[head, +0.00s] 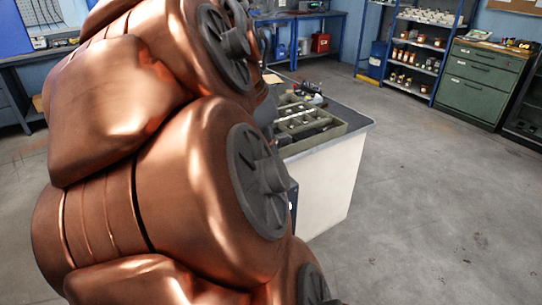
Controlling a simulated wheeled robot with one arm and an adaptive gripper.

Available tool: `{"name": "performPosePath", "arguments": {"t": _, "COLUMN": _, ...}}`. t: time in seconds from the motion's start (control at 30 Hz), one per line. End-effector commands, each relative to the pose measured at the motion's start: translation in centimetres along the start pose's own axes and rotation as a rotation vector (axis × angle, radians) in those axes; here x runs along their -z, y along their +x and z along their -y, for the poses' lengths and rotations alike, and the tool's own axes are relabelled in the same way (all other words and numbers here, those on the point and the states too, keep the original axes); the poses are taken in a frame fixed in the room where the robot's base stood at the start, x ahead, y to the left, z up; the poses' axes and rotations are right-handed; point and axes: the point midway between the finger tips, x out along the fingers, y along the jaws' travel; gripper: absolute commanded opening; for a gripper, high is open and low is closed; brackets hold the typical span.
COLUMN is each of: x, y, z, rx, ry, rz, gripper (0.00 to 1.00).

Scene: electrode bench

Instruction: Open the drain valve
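I cannot make out a drain valve in this view. A bench (345,127) with a grey top and a pale side panel (330,185) stands behind my copper-coloured arm. A greenish open tray or frame (325,133) with dividers lies on the bench top. Small dark items (309,88) sit at the bench's far end. My arm fills the left and middle of the view and hides the left part of the bench. My gripper is not in view.
Grey floor (430,210) is clear to the right of the bench. A green drawer cabinet (482,85) and a blue shelf unit with jars (432,20) stand at the back right. A blue workbench (335,27) with a red container (320,42) stands behind.

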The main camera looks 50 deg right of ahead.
Motion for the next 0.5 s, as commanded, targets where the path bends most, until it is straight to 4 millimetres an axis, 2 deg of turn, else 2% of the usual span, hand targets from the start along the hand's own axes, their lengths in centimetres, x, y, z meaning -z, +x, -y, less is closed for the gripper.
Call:
{"name": "performPosePath", "arguments": {"t": 0.2, "x": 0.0, "y": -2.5, "z": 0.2, "rx": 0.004, "ry": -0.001, "rz": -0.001, "gripper": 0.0}}
{"name": "performPosePath", "arguments": {"t": 0.5, "x": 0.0, "y": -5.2, "z": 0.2, "rx": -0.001, "ry": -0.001, "rz": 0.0, "gripper": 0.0}}
